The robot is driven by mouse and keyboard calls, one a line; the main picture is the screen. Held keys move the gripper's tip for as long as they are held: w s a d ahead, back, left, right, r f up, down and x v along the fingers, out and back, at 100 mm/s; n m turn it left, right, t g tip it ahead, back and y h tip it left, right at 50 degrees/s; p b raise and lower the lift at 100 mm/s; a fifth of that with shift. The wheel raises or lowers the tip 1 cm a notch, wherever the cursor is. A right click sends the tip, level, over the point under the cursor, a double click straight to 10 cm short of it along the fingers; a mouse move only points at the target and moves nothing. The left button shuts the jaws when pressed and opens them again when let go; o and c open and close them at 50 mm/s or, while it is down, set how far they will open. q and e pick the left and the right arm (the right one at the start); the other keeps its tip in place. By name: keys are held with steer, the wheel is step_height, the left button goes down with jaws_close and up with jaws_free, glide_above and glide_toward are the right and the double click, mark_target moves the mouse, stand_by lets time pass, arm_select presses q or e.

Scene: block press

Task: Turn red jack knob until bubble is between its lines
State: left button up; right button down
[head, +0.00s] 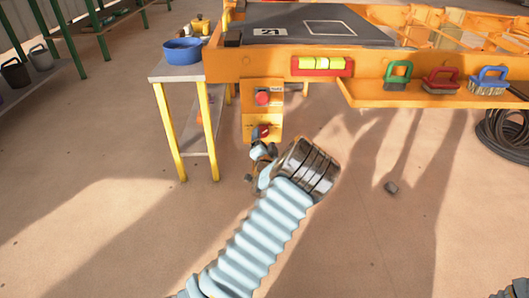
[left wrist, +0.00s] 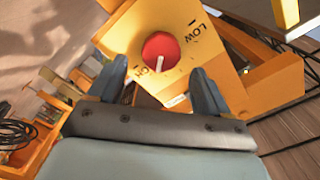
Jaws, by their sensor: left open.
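The red jack knob (left wrist: 161,47) with a white pointer bar sits on a yellow panel (left wrist: 185,22) marked LOW, with a second, partly hidden label. In the head view the knob (head: 261,131) is low on the panel hanging from the orange press frame. My left gripper (left wrist: 160,84) is open, its fingers pointing at the knob from either side of its lower edge; contact cannot be told. In the head view the gripper (head: 261,153) is just below the knob. The yellow-green level vial (head: 322,63) sits in a red holder; its bubble and lines are too small to read.
A red button (head: 263,97) is above the knob on the same panel. A side table (head: 180,74) with a blue bowl (head: 182,51) stands close left. Green, red and blue brushes (head: 440,82) lie on the orange ledge at right. A cable coil (head: 506,132) lies on the floor.

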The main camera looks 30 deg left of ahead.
arm_select(q)
steer(key=v, duration=0.9)
steer(key=shift+p, duration=0.4)
steer(key=shift+s, duration=0.1)
